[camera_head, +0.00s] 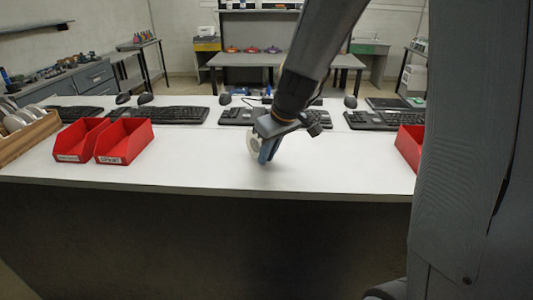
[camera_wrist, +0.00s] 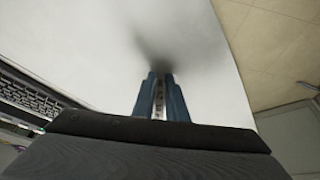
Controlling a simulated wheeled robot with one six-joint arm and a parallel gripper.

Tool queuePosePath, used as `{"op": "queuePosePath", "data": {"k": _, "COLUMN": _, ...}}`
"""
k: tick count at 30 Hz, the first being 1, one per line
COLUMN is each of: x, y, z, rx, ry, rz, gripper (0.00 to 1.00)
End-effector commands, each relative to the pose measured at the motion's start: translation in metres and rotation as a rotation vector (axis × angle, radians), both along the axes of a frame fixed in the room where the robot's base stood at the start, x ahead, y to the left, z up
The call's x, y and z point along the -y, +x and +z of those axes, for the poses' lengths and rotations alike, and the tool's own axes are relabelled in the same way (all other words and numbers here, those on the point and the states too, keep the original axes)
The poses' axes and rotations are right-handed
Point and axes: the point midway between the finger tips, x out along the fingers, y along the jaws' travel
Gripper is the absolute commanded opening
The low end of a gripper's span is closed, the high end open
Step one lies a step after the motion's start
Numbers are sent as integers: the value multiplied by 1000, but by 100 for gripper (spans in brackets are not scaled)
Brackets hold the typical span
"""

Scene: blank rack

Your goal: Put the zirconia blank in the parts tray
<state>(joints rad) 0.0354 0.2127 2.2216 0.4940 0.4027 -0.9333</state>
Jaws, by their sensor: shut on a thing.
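My gripper (camera_head: 268,151) is in the middle of the head view, pointing down over the white table. Two red open bins with white labels stand to the left, a left one (camera_head: 73,157) and a right one (camera_head: 108,159). The labels are too small to read, so I cannot tell which is the parts tray.
A wooden rack (camera_head: 41,131) with several pale discs stands at the far left. Another red bin (camera_head: 401,154) is at the right, partly hidden by my arm. Several keyboards (camera_head: 172,115) and mice line the table's back. The white tabletop (camera_head: 200,168) between the bins is clear.

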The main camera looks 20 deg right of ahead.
Motion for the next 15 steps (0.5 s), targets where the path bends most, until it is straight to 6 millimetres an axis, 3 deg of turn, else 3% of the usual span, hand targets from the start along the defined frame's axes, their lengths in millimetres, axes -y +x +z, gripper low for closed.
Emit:
{"op": "queuePosePath", "data": {"k": 12, "x": -1, "y": 1, "z": -4, "rx": 2, "ry": 0, "rz": 2, "gripper": 0}}
{"op": "queuePosePath", "data": {"k": 13, "x": -1, "y": 0, "z": -4, "rx": 1, "ry": 1, "rz": 2, "gripper": 17}}
{"op": "queuePosePath", "data": {"k": 15, "x": -1, "y": 0, "z": -3, "rx": 1, "ry": 0, "rz": 3, "gripper": 29}}
